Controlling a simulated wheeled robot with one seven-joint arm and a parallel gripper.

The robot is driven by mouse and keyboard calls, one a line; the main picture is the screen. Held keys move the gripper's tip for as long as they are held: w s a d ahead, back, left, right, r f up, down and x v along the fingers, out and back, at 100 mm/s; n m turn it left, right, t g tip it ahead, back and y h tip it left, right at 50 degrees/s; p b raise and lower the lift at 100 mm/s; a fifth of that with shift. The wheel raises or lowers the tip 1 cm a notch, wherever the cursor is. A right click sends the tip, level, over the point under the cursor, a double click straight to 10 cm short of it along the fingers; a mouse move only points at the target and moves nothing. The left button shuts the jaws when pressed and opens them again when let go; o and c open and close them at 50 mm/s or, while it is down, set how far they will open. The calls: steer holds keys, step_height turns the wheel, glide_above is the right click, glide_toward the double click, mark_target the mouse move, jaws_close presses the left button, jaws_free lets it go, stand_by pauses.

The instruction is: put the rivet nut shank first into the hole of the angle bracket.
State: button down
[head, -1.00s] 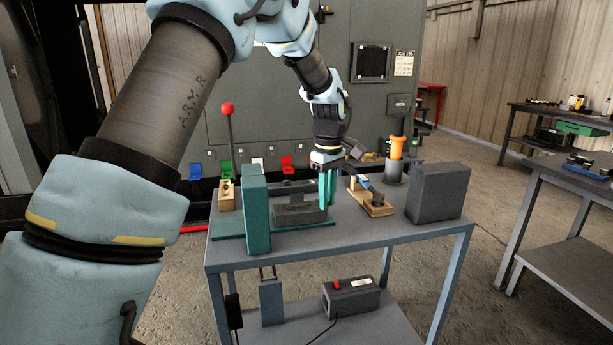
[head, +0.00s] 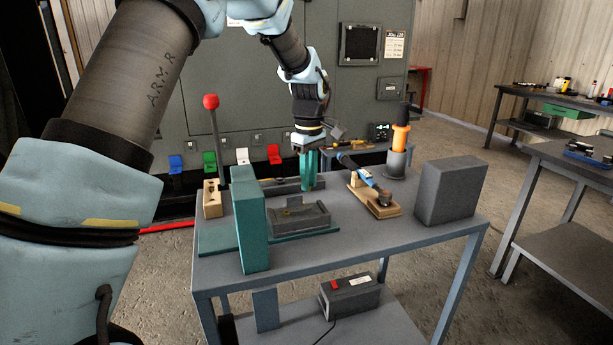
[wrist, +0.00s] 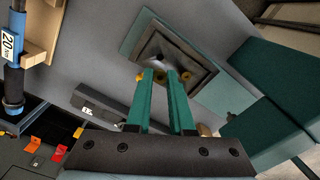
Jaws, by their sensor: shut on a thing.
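My gripper (head: 309,168) has two long green fingers pointing down, above the table behind the grey fixture block. In the wrist view its fingertips (wrist: 162,75) are close together on a small brass-coloured piece, the rivet nut (wrist: 159,77); most of it is hidden by the fingers, so I cannot tell which way its shank points. The grey block (head: 312,220) sits on a green base plate and has a recessed top. A dark plate-like part inside it, seemingly the angle bracket (wrist: 157,48), shows beyond the fingertips. Its hole is not clearly visible.
A tall green upright (head: 250,220) stands at the left of the block. A grey box (head: 451,190), a wooden stand with a blue-handled tool (head: 360,175) and an orange-handled tool (head: 401,138) stand to the right. A red-knobbed lever (head: 211,103) is at back left.

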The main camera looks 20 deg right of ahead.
stand_by(0.3)
steer(key=shift+s+f+b, duration=0.1)
steer(key=shift+f+b, duration=0.85)
steer(key=shift+f, duration=1.65)
steer(key=shift+f, duration=0.5)
steer(key=c, duration=0.7)
jaws_free()
steer(key=shift+r, duration=0.1)
step_height(320, 180, up, 11)
steer(key=shift+f+b, duration=0.15)
steer(key=shift+b, duration=0.85)
